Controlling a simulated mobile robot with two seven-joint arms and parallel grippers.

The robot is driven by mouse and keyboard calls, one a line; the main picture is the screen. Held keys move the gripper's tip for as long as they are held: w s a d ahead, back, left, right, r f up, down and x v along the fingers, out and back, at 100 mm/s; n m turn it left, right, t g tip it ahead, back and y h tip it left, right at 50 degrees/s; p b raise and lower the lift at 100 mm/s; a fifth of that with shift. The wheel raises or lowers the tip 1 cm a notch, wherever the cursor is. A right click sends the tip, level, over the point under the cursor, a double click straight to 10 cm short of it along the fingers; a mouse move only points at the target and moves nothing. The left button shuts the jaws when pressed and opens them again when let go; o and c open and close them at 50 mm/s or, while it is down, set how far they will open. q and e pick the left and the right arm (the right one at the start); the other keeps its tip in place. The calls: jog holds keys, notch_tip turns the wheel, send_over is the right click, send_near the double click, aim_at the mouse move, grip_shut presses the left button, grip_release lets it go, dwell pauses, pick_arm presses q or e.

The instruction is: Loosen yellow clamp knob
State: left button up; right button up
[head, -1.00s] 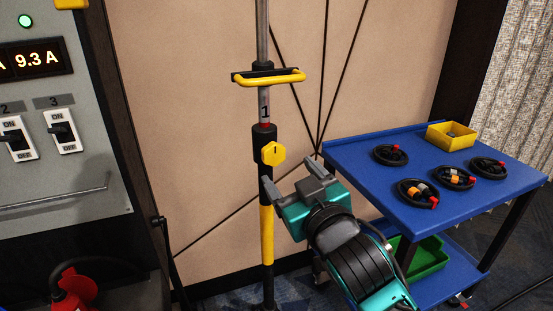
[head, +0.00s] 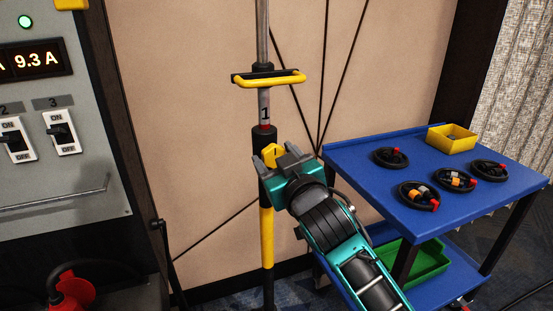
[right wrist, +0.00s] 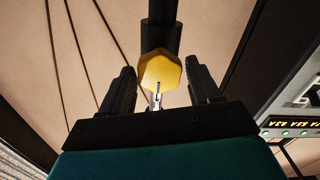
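The yellow clamp knob (head: 270,151) sits on the black collar (head: 264,138) of the upright pole. In the head view my right gripper (head: 270,161) is in front of it and hides its lower part. In the right wrist view the knob (right wrist: 160,70) shows between and slightly beyond the two fingers of my right gripper (right wrist: 163,80), with a gap on each side. The right gripper is open and empty. My left gripper is in neither view.
A yellow handle (head: 270,78) sticks out from the pole above the knob. A blue cart (head: 440,224) with several coiled cables and a yellow bin (head: 451,138) stands at the right. A grey switch panel (head: 80,185) is at the left.

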jog(key=c, duration=0.8)
jog(key=shift+o, duration=0.2)
jog(key=n+p, duration=0.2)
jog(key=p, duration=0.1)
jog(key=shift+r, duration=0.15)
jog(key=n+p, duration=0.3)
jog(key=shift+n, duration=0.4)
jog(key=shift+n+p, duration=0.3)
jog(key=shift+n, duration=0.2)
pick_arm(q)
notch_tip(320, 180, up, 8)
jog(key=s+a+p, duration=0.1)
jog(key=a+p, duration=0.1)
jog(key=p, duration=0.2)
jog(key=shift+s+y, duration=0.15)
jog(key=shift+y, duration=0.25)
pick_arm(e)
jog(key=shift+f+n, duration=0.2)
jog(key=shift+n, duration=4.05)
jog(key=shift+f+n, duration=0.15)
jog(key=shift+n, duration=4.1)
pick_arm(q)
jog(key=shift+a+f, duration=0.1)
